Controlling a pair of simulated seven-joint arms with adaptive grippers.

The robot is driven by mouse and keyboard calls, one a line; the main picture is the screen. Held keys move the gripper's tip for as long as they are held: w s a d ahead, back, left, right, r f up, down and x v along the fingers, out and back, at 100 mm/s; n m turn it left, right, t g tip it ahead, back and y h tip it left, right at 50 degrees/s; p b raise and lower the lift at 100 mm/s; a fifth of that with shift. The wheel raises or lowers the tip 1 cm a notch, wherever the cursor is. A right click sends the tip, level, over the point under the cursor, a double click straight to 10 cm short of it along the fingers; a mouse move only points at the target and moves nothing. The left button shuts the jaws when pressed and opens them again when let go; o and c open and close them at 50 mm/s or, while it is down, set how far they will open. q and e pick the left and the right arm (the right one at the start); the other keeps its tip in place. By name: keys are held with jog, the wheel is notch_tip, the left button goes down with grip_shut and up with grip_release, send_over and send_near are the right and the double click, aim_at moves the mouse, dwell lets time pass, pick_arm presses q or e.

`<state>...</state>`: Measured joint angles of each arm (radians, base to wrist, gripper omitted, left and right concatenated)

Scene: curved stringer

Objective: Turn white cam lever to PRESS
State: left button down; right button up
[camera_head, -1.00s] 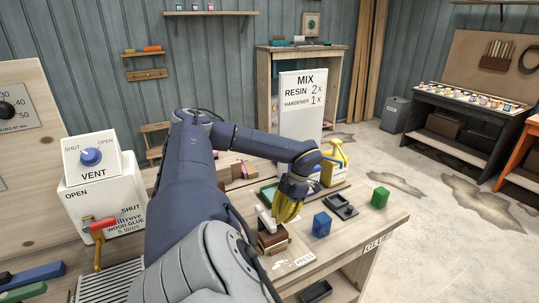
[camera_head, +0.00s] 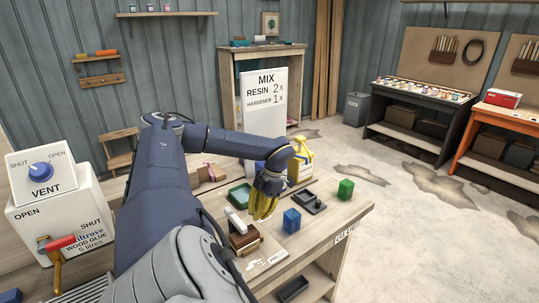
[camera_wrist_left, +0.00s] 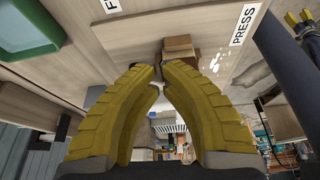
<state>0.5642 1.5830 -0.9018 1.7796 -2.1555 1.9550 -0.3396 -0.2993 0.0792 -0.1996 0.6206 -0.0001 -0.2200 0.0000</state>
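The white cam lever (camera_head: 236,221) stands tilted on a brown wooden block (camera_head: 246,239) near the front of the bench. In the head view, my left gripper (camera_head: 262,214) points its yellow fingers down just right of the lever. In the left wrist view, my left gripper (camera_wrist_left: 163,72) has its fingertips apart, with a small white piece, probably the lever, showing in the gap. I cannot tell whether they touch it. The PRESS label (camera_head: 278,257) lies right of the block; it also shows in the left wrist view (camera_wrist_left: 243,25). Yellow fingertips at that view's upper right look like my right gripper (camera_wrist_left: 298,18).
A blue block (camera_head: 291,221), a dark tray (camera_head: 313,204) and a green block (camera_head: 345,189) lie to the right on the bench. A green tray (camera_head: 239,194) and a yellow bottle (camera_head: 301,160) stand behind. The glue container (camera_head: 62,216) is at left.

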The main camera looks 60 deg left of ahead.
pick_arm(q)
jog(key=shift+w+r, duration=0.25)
jog(key=shift+w, duration=0.2)
jog(key=shift+w+r, duration=0.2)
jog(key=shift+w, duration=0.25)
jog(key=v, duration=0.9)
jog(key=shift+s, duration=0.25)
jog(key=shift+a, duration=0.15)
